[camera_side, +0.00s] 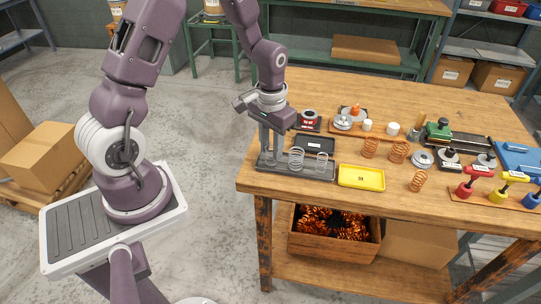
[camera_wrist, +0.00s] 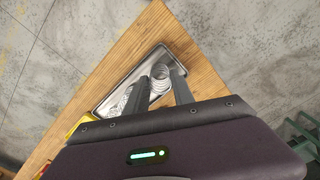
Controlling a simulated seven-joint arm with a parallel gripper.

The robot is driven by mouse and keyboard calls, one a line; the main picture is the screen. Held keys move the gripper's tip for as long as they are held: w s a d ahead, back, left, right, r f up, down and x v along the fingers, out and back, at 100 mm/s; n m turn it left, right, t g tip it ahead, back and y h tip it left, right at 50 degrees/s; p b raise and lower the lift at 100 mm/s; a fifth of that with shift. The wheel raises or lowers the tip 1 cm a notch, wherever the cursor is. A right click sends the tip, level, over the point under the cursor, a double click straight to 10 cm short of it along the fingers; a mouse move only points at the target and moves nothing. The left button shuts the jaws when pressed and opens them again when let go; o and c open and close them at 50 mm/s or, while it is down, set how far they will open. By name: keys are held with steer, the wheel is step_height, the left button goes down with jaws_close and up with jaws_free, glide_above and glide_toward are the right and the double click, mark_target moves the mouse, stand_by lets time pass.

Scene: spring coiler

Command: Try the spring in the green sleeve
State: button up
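A dark grey tray (camera_side: 300,176) at the table's near left corner holds silver coil springs. One spring (camera_side: 296,158) stands at the tray's middle, and a shorter one (camera_side: 321,162) stands at its right. My gripper (camera_side: 269,152) points down at the tray's left end. In the wrist view its two fingers (camera_wrist: 162,74) are apart, with a silver spring (camera_wrist: 160,84) between them; contact is not clear. A green block (camera_side: 438,131) sits on a dark rail at the right. I cannot tell whether it is the green sleeve.
A yellow tray (camera_side: 361,184) sits right of the spring tray, and a black tray (camera_side: 316,145) lies behind it. Copper springs (camera_side: 399,151) stand mid-table. Red, yellow and blue handled tools (camera_side: 497,196) line the right. The table's left edge is close to my gripper.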

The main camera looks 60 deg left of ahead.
stand_by(0.3)
steer(key=shift+r, duration=0.6)
steer(key=w+a+r, duration=0.8)
steer(key=w+a, duration=0.5)
steer(key=w, duration=0.1)
steer(key=shift+s+a+f, duration=0.1)
steer(key=shift+s+f, duration=0.05)
steer(key=shift+f, duration=2.3)
steer(key=shift+f, duration=1.05)
stand_by(0.4)
